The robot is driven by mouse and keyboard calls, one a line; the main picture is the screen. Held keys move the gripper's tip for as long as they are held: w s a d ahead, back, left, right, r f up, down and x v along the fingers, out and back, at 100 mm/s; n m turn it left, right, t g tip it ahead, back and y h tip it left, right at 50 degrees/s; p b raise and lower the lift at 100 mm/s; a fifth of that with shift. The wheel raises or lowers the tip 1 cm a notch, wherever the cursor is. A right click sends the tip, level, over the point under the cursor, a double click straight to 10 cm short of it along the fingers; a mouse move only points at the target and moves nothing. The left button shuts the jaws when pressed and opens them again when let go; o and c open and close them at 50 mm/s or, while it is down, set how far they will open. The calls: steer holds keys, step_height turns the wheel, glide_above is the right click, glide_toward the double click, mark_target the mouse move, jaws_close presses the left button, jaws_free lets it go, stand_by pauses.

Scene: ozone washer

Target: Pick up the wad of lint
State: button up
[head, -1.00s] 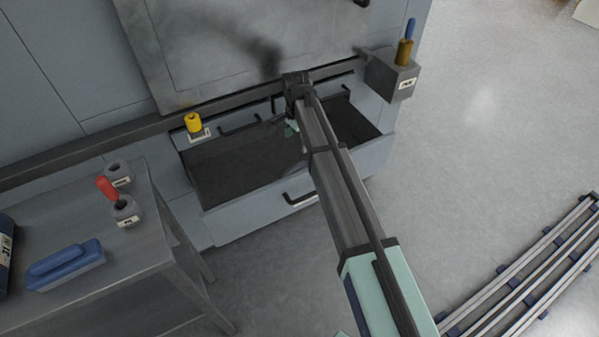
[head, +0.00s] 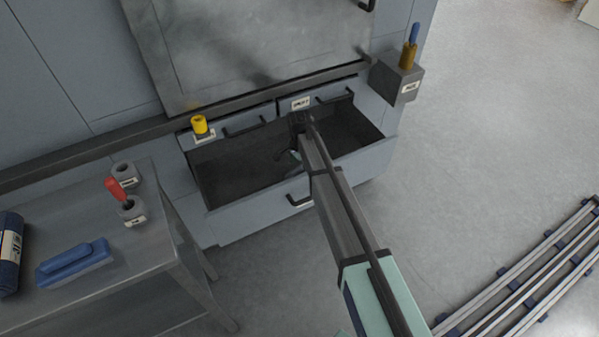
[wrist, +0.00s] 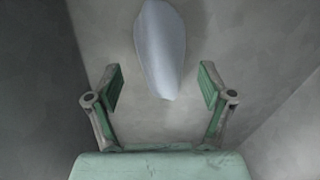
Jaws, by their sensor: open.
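A pale grey-white, smooth, elongated wad, which looks like the lint (wrist: 162,45), lies on the grey drawer floor in the wrist view. It sits just ahead of my gripper, its near end between the two fingertips in the picture. My gripper (wrist: 160,84) is open, with a finger on each side and nothing held. In the head view my gripper (head: 294,156) reaches down inside the open drawer (head: 235,203). The lint cannot be made out there, behind my arm and in the dark drawer.
Drawer walls flank my gripper. A dark rail (head: 130,132) runs above the drawer. A yellow knob (head: 200,125) stands at its back left, and a grey holder (head: 396,80) at right. A side table (head: 110,245) with a blue brush (head: 75,262) stands left.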

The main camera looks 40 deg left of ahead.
step_height(320, 180, down, 2)
steer(key=shift+f, duration=0.15)
steer(key=c, duration=1.2)
steer(key=shift+c, duration=0.2)
